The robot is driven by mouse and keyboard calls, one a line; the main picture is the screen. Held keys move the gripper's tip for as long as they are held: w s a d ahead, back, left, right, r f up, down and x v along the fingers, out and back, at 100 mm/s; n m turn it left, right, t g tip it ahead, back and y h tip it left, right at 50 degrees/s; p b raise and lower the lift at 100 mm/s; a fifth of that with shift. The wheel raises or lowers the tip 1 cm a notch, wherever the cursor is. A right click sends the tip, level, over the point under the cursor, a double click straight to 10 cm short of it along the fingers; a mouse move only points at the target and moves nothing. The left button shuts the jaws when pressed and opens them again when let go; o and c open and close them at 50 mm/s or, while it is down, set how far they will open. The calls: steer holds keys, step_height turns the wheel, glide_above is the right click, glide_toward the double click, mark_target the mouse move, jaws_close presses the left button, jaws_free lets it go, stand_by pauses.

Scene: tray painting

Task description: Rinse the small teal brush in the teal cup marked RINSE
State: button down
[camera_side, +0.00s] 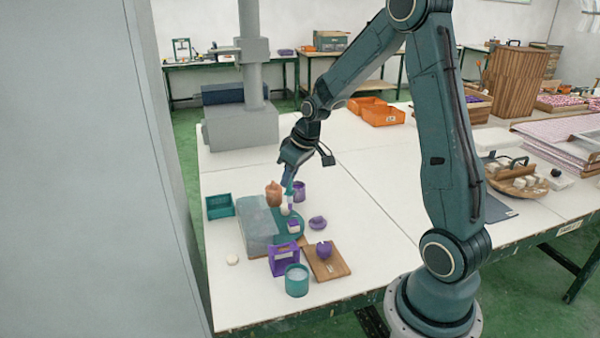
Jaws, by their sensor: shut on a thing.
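My gripper (288,176) points down over the cluster of painting things on the white table. It is shut on a small, slim teal thing, which looks like the teal brush (289,188). The brush hangs about upright, with its lower end among small pots; whether it touches any is too small to tell. A teal cup (297,287) with an open top stands at the near end of the cluster, clear of my gripper. No RINSE marking can be read on it.
A brown pot (273,194) and purple cup (299,188) stand close by my gripper. The table's right middle is clear.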

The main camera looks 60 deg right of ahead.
steer(key=s+a+f+g, duration=0.1)
steer(key=s+a, duration=0.2)
steer(key=a, duration=0.3)
steer(key=s+a+f+g, duration=0.1)
steer(key=s+a+g, duration=0.1)
steer(key=a, duration=0.5)
steer(key=shift+s+y, duration=0.3)
steer(key=shift+s, duration=0.4)
steer(key=shift+a+f, duration=0.1)
steer(key=shift+f, duration=0.05)
step_height(320, 180, down, 8)
steer(key=shift+f, duration=0.1)
steer(key=shift+w+a, duration=0.1)
stand_by(0.9)
